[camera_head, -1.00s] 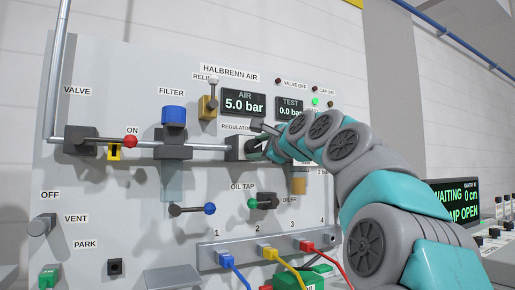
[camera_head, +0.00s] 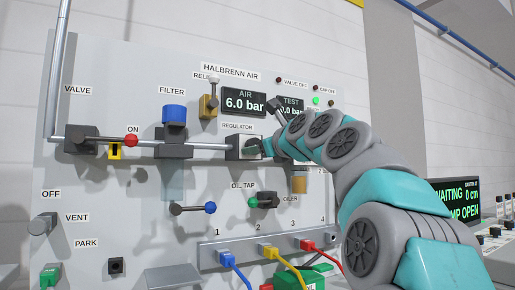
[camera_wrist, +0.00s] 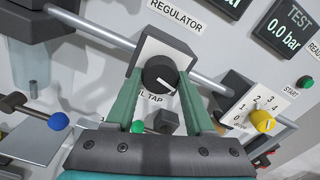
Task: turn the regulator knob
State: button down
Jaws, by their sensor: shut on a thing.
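The regulator knob (camera_wrist: 160,75) is a round black knob with a white mark, on a white and dark block in the pipe under the REGULATOR label. My gripper (camera_wrist: 158,84) has its two green fingers on either side of the knob, shut on it. In the head view the regulator block (camera_head: 235,149) shows, with my gripper (camera_head: 262,147) against its right side; the knob is mostly hidden there. The AIR display (camera_head: 244,102) reads 6.0 bar.
The blue-capped filter (camera_head: 173,114) and a red-tipped valve lever (camera_head: 130,141) stand left along the pipe. The oil tap (camera_head: 262,201) is below. In the wrist view a yellow numbered dial (camera_wrist: 262,121) and a green START button (camera_wrist: 305,82) sit right of the knob.

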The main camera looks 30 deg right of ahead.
jog(key=shift+f, duration=0.15)
dwell(0.4)
jog(key=shift+c, duration=1.3)
grip_release()
jog(key=s, duration=0.7)
jog(key=shift+s, duration=0.4)
jog(key=shift+s+d, duration=0.1)
jog(key=shift+d, duration=0.05)
